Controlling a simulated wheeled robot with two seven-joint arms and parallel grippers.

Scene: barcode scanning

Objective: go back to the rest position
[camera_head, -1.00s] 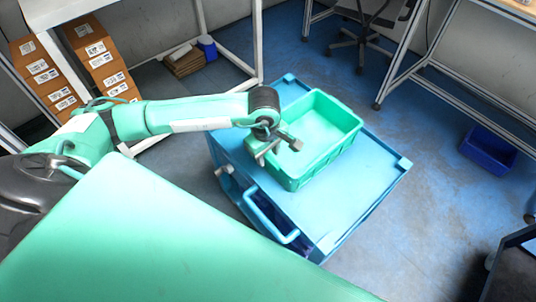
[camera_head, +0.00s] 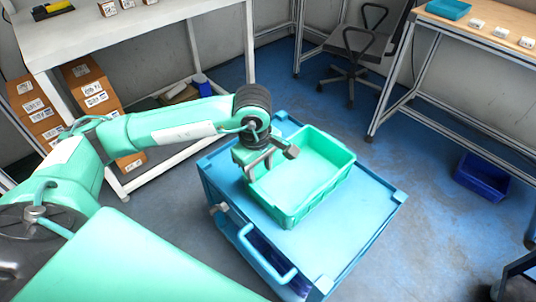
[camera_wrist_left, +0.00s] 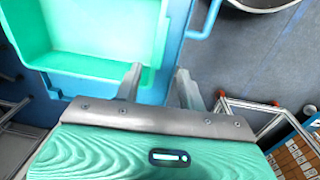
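My left gripper (camera_head: 275,160) is over the near left edge of the green bin, and its arm comes in from the left. In the left wrist view its two fingers (camera_wrist_left: 158,85) stand apart with nothing between them. The green bin (camera_head: 325,190) sits on the blue cart (camera_head: 362,212). The bin looks empty where its floor shows. It also shows at the top left of the left wrist view (camera_wrist_left: 95,68). My right gripper is not in view.
A white table (camera_head: 150,22) with small boxes stands at the back left, with brown cartons (camera_head: 95,85) beneath it. A wooden-topped table (camera_head: 480,45) is at the upper right, near an office chair (camera_head: 355,60). A blue crate (camera_head: 482,177) lies on the floor at the right.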

